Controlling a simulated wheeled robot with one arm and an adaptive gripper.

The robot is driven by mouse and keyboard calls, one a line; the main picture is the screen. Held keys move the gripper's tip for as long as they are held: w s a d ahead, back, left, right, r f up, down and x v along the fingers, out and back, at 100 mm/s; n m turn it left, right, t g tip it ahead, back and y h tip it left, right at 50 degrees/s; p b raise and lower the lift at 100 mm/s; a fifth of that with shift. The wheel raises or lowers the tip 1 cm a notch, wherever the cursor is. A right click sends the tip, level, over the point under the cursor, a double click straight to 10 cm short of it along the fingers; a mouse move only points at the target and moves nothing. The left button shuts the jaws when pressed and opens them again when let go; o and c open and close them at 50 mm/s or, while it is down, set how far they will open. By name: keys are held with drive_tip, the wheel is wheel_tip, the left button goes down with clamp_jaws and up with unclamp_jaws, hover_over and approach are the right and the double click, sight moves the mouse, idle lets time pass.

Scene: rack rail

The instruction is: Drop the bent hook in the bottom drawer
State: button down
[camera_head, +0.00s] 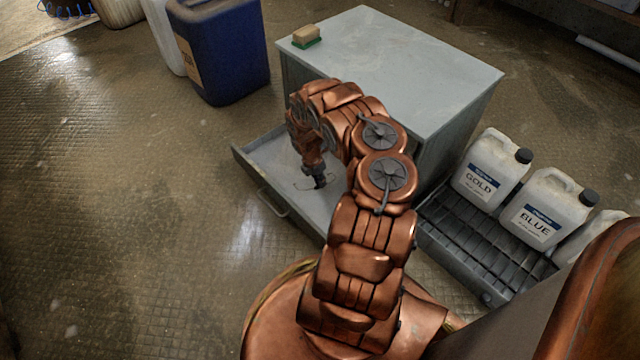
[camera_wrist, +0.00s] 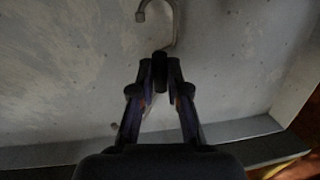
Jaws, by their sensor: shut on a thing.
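The bent hook (camera_wrist: 174,25) is grey, and its curved end shows beyond my fingertips in the wrist view. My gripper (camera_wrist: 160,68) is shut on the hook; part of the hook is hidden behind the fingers. In the head view my gripper (camera_head: 319,181) points down inside the open bottom drawer (camera_head: 268,150) of the grey cabinet. A thin dark curved outline shows by the fingertips there, too small to make out well. The drawer floor (camera_wrist: 70,70) fills most of the wrist view. I cannot tell whether the hook touches it.
The cabinet top (camera_head: 400,60) holds a sponge (camera_head: 306,35) at its far left corner. A blue canister (camera_head: 222,50) stands at the back left. White jugs labelled GOLD (camera_head: 490,170) and BLUE (camera_head: 547,208) stand on a dark grated tray (camera_head: 470,245) at right. The left floor is clear.

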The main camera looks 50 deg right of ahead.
drive_tip(key=shift+s+f, duration=0.1)
drive_tip(key=shift+f, duration=0.6)
drive_tip(key=c, duration=1.2)
unclamp_jaws()
drive_tip(key=shift+o, duration=0.2)
